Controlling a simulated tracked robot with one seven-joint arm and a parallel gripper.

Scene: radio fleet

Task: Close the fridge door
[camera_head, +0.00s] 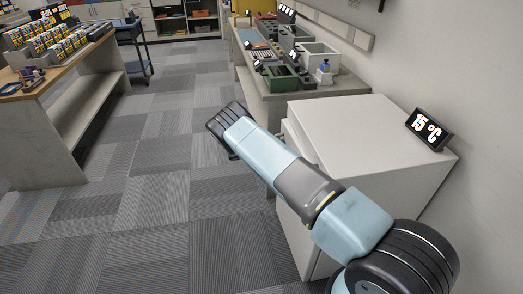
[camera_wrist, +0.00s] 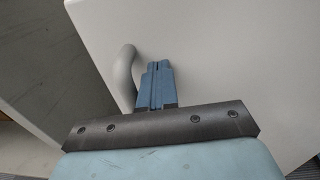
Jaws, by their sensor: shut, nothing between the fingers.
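The fingers are hidden in the head view.
A display reading 15 °C (camera_head: 429,130) sits on the fridge top. A bench with bins (camera_head: 335,84) stands beyond the fridge. A wooden-topped table (camera_head: 40,92) with boxed goods is at left. Grey carpet (camera_head: 155,205) between them is clear.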

